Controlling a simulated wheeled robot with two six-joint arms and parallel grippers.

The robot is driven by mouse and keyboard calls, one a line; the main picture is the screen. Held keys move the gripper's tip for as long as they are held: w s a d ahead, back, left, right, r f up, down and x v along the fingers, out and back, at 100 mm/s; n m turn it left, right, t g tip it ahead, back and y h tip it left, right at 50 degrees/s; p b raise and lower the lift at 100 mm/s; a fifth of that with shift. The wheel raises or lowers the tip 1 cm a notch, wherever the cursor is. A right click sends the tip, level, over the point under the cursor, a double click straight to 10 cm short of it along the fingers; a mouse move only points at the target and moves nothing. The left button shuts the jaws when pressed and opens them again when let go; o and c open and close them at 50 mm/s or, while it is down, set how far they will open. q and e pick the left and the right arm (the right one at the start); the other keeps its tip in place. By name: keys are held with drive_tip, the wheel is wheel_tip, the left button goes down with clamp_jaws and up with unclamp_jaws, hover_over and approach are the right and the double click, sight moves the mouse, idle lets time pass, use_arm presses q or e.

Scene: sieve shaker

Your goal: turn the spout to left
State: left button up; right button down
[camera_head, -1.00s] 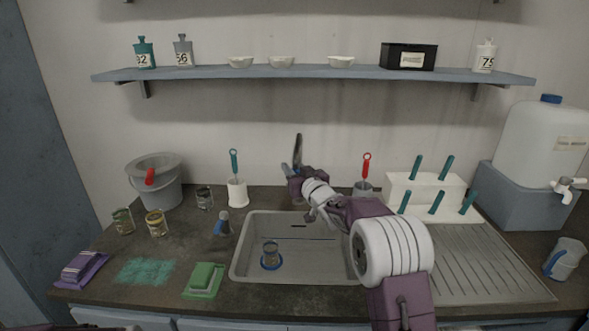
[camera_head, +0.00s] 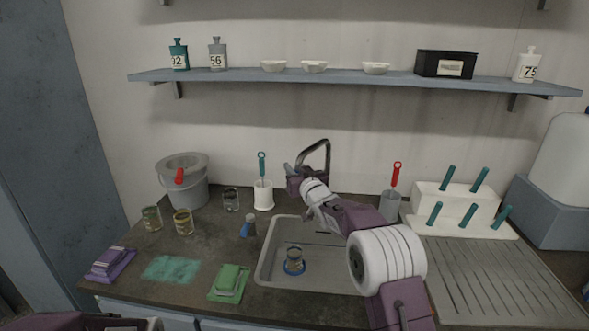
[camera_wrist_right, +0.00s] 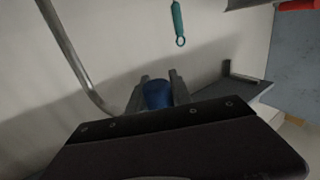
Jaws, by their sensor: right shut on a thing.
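The spout (camera_head: 326,155) is a dark metal arch above the back of the sink (camera_head: 263,262). Its base is behind my right arm and its free end reaches to the left. My right gripper (camera_head: 289,171) is at that free end. In the right wrist view the spout's metal tube (camera_wrist_right: 70,55) runs down from the upper left. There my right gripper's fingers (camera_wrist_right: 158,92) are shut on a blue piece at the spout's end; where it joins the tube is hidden. My left gripper is out of view.
A white holder with a teal-handled brush (camera_head: 263,190) stands left of the spout. A red-handled tool in a grey cup (camera_head: 391,205) stands to the right. A shelf (camera_head: 340,81) hangs above.

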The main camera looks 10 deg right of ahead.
drive_tip(key=shift+d+r, duration=0.3)
drive_tip(key=shift+r, duration=0.05)
drive_tip(key=c, duration=1.5)
unclamp_jaws()
drive_tip(key=o, duration=0.4)
drive_tip(key=shift+w+d+f, duration=0.1)
drive_tip(key=shift+d, duration=0.05)
drive_tip(key=shift+c, duration=0.2)
drive_tip(key=shift+d+f, duration=0.15)
drive_tip(key=shift+f, duration=0.05)
drive_tip(key=shift+a, duration=0.25)
drive_tip(key=shift+s+d+f, duration=0.1)
drive_tip(key=shift+s+d, duration=0.05)
drive_tip(key=shift+s, duration=0.4)
drive_tip(key=s+d+b, duration=0.1)
drive_tip(key=s, duration=0.6)
drive_tip(key=shift+s+d, duration=0.2)
drive_tip(key=shift+s, duration=0.2)
